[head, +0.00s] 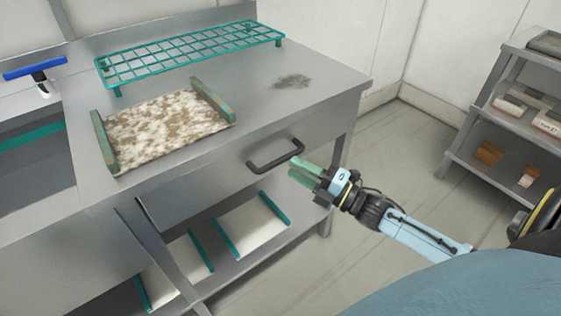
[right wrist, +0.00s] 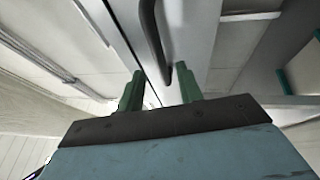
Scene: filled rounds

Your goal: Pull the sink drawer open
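The sink drawer (head: 233,165) is a grey metal front under the right part of the steel counter, and it looks shut. Its dark bar handle (head: 276,156) sticks out near the drawer's right side. My right gripper (head: 299,170) has green fingers and is just right of the handle, pointing at it. In the right wrist view the fingers (right wrist: 160,88) are apart with nothing between them, and the handle (right wrist: 152,40) lies ahead of their tips. I cannot tell whether they touch it. My left gripper is not in view.
A speckled tray (head: 165,128) with green ends and a green wire rack (head: 190,52) stand on the counter (head: 265,95). A dirt patch (head: 292,81) lies near its right end. White trays (head: 252,226) sit on the lower shelf. A shelf unit (head: 510,125) stands at right; floor between is clear.

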